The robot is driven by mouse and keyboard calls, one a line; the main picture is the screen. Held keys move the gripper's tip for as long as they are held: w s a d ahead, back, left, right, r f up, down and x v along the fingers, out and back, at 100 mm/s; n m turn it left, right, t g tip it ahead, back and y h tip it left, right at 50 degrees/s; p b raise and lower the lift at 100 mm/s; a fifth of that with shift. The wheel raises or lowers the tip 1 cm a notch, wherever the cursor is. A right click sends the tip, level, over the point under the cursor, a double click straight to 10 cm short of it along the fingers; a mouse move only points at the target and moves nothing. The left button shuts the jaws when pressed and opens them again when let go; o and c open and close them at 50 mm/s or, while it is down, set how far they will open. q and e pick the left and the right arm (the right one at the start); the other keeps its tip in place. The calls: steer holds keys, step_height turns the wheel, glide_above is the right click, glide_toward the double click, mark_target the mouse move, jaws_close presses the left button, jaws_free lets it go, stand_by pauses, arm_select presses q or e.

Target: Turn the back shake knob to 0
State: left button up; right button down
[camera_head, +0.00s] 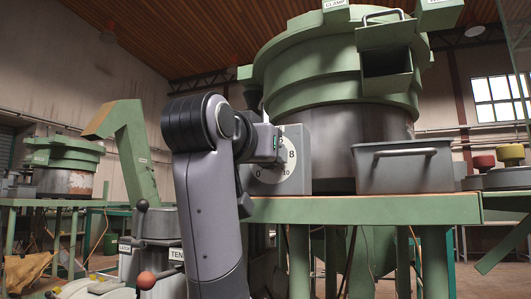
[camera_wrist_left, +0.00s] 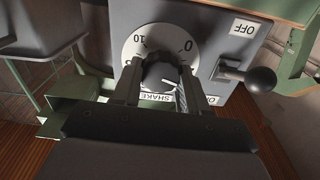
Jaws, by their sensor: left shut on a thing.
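The shake knob (camera_wrist_left: 158,73) is dark and sits on a round white dial (camera_wrist_left: 143,40) in the left wrist view, above a label reading SHAKE (camera_wrist_left: 157,97). The dial's 10 and 0 show along its upper edge in that view. My left gripper (camera_wrist_left: 157,80) is shut on the knob, one finger on each side. A pale mark shows on the knob, but its exact reading is unclear. In the head view the dial (camera_head: 289,174) shows 8 and 10, and my left gripper (camera_head: 274,148) covers the knob. My right gripper is not in view.
A lever with a black ball (camera_wrist_left: 261,80) stands beside the dial, near an OFF label (camera_wrist_left: 244,27). In the head view a grey bin (camera_head: 404,170) sits right of the control box on the green table (camera_head: 370,208). Another lever with a red ball (camera_head: 146,281) is at lower left.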

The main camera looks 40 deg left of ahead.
arm_select(q)
steer(key=n+p, duration=0.3)
steer(key=n, duration=0.9)
steer(key=shift+a, duration=0.15)
steer(key=shift+n, duration=0.4)
steer(key=o, duration=1.1)
steer(key=shift+c, duration=0.2)
steer(key=shift+s, duration=0.1)
steer(key=v, duration=0.7)
steer(key=shift+b, duration=0.35)
steer(key=shift+f, duration=0.1)
